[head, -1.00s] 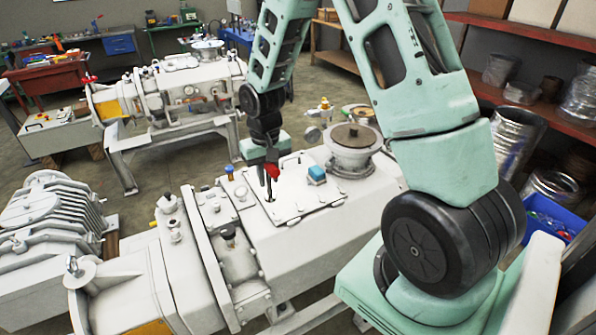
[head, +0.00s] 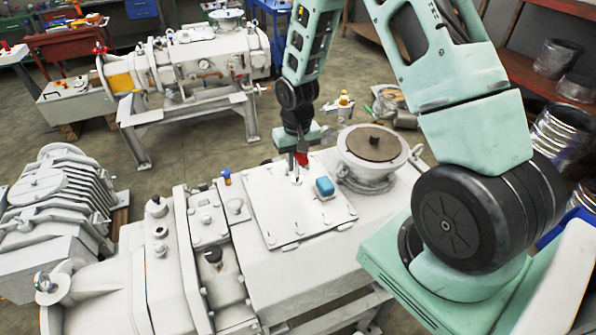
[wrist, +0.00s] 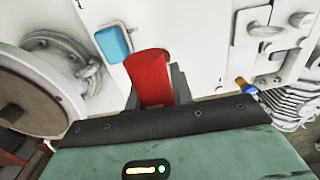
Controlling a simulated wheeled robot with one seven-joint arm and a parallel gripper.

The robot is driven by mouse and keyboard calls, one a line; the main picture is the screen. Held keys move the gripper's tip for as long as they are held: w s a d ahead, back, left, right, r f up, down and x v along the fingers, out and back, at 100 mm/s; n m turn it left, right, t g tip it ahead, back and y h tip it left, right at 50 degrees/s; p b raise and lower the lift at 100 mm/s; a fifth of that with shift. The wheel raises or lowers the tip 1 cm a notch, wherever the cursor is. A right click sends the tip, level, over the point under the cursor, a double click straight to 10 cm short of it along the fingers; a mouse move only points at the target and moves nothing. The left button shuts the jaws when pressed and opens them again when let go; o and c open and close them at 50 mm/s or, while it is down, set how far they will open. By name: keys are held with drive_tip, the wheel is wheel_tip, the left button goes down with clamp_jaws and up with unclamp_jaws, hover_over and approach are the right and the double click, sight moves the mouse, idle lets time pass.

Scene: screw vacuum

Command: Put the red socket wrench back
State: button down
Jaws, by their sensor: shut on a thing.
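My gripper (head: 299,158) is shut on the red socket wrench (head: 302,158), over the flat cover plate (head: 268,209) of the near white vacuum pump (head: 290,270). In the wrist view the wrench's red handle (wrist: 148,78) sits between the dark fingers. In the head view a thin shaft points down from the gripper toward the plate's far part. I cannot tell whether its tip touches the plate. A blue cap (head: 324,187) stands on the plate just right of the wrench; it also shows in the wrist view (wrist: 112,43).
A round flange with a brown top (head: 373,145) rises right of the plate. A blue-topped fitting (head: 226,175) stands left of it. A second white pump (head: 190,70) is at the back, and a finned unit (head: 50,215) is at left. Shelves (head: 545,75) stand at right.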

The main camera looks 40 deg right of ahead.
sight(297, 178)
drive_tip(key=shift+f+p, duration=0.65)
drive_tip(key=shift+f, duration=1.7)
drive_tip(key=shift+f, duration=0.15)
drive_tip(key=c, duration=1.2)
unclamp_jaws()
